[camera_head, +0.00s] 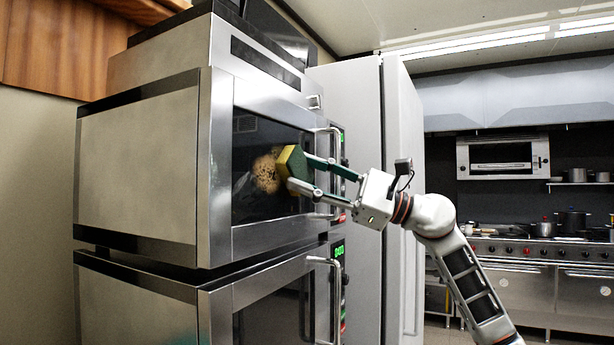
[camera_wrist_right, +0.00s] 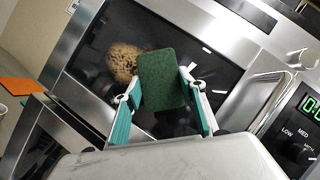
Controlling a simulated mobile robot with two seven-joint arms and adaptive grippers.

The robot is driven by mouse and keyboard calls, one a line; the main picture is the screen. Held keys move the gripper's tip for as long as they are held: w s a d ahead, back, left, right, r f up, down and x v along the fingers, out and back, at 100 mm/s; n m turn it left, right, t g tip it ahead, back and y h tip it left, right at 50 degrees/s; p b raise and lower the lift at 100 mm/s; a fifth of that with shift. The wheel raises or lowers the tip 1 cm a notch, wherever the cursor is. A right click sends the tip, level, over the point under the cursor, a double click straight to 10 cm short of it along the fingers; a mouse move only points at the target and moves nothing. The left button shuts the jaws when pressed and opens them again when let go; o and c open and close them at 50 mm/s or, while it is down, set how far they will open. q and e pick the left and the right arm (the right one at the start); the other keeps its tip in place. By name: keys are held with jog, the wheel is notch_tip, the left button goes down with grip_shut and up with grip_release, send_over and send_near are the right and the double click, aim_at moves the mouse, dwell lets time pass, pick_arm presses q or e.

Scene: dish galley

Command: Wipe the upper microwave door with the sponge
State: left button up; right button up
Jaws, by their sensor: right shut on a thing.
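The upper microwave (camera_head: 140,165) has a dark glass door (camera_head: 255,200) with a steel frame. A tan, speckled stain (camera_head: 266,173) shows on the glass, and the stain also shows in the right wrist view (camera_wrist_right: 122,62). My right gripper (camera_head: 300,172) is shut on the sponge (camera_head: 291,160), which has a yellow side and a green side. The sponge is at the stain's right edge in the head view; I cannot tell if it touches the glass. In the right wrist view the sponge's green face (camera_wrist_right: 162,82) sits between the fingers and partly covers the stain. My left gripper is not in view.
The upper door's handle (camera_head: 335,150) stands out just beside my right gripper. A lower microwave (camera_head: 140,305) with its own handle (camera_head: 336,290) is directly below. A tall pale cabinet (camera_head: 350,100) stands behind. A stove (camera_head: 540,270) is at the far right.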

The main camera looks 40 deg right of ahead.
aim_at(293, 172)
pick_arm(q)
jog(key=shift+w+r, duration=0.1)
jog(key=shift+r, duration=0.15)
pick_arm(e)
jog(key=shift+s+a, duration=0.25)
jog(key=shift+a, duration=0.35)
jog(key=shift+s+a, duration=0.25)
jog(key=shift+a, duration=0.35)
jog(key=shift+s+a, duration=0.25)
jog(key=shift+a, duration=0.35)
